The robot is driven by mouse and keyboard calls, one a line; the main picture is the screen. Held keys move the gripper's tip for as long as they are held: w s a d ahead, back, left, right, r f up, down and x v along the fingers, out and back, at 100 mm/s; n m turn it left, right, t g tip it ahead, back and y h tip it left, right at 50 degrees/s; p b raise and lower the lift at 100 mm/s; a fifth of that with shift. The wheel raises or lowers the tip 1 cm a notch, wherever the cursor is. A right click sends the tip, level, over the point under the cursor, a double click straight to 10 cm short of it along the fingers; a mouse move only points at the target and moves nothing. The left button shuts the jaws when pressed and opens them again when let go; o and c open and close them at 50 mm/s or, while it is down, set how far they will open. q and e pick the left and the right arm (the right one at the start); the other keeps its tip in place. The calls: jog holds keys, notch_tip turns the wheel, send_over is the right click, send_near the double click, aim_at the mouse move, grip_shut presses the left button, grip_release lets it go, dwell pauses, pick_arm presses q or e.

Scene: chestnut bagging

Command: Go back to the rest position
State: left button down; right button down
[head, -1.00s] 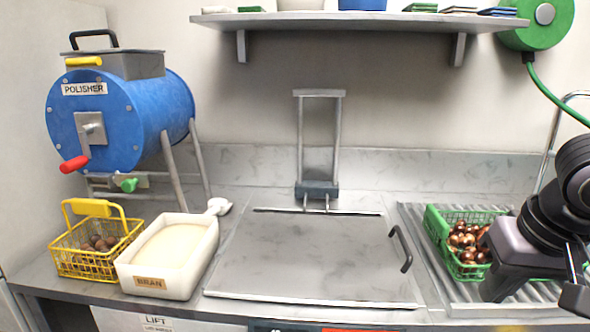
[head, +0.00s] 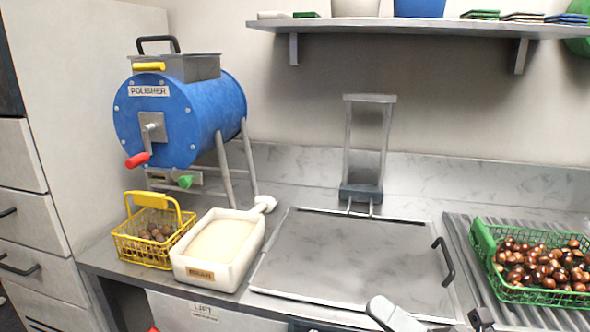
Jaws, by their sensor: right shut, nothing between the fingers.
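My right gripper (head: 480,318) shows only in part at the bottom edge of the head view, low in front of the steel lid. Its dark fingers are shut with nothing between them. A pale grey part beside it, probably my own arm, also shows there. Most of the right arm is cut off below the frame. My left gripper is not in view.
A green basket (head: 483,240) of chestnuts stands on the ribbed drainer at right. The steel lid (head: 340,262) with a black handle lies flat in the middle. The bran tub (head: 208,271), yellow basket (head: 127,247) and blue polisher (head: 212,108) stand left.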

jog(key=w+d+f+m+t+h, duration=0.2)
jog(key=d+f+m+t+h, duration=0.25)
jog(key=f+m+h, duration=0.75)
jog(key=s+d+f+m+g+h+p, duration=0.1)
jog(key=s+d+f+m+g+h, duration=0.1)
jog(key=s+f+m, duration=0.4)
jog(key=s+d+f+m+g+h, duration=0.1)
jog(key=s+f+m+g+h, duration=0.2)
jog(key=s+f+m, duration=0.4)
notch_tip(320, 180, down, 6)
jog(key=m+g, duration=0.1)
jog(key=m, duration=0.6)
jog(key=shift+d+m+g+p, duration=0.3)
jog(key=shift+d+g+p, duration=0.05)
jog(key=shift+p, duration=0.05)
jog(key=shift+f, duration=0.1)
